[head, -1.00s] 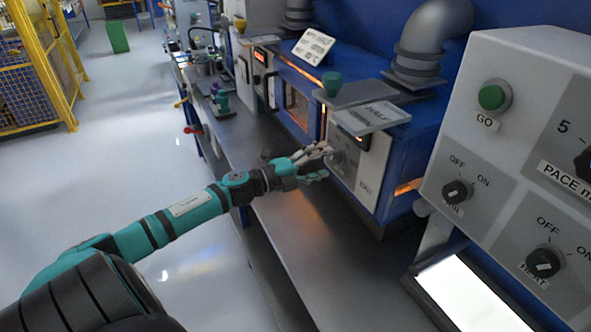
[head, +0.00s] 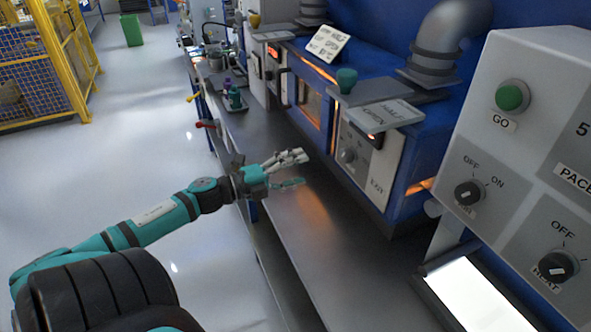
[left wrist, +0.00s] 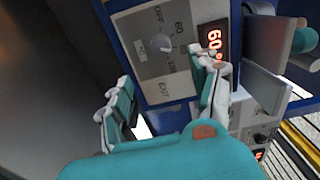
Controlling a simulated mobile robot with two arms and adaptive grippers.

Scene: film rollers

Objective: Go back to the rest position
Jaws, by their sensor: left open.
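My left gripper (head: 290,172) is open and empty. In the head view it hovers over the grey bench, to the left of the blue oven's grey front panel (head: 371,160) and apart from it. In the left wrist view its fingers (left wrist: 165,105) are spread. Beyond them is the panel's round knob (left wrist: 160,44) with marks around it, and a red lit display (left wrist: 215,45) reading about 60. The knob also shows in the head view (head: 348,156). My right gripper is in neither view.
The grey bench (head: 335,255) is mostly clear in front of the oven. A large control panel (head: 520,180) with a green GO button (head: 511,97) stands close at the right. Small bottles (head: 233,97) stand at the far end. A yellow fence (head: 45,75) is at the far left.

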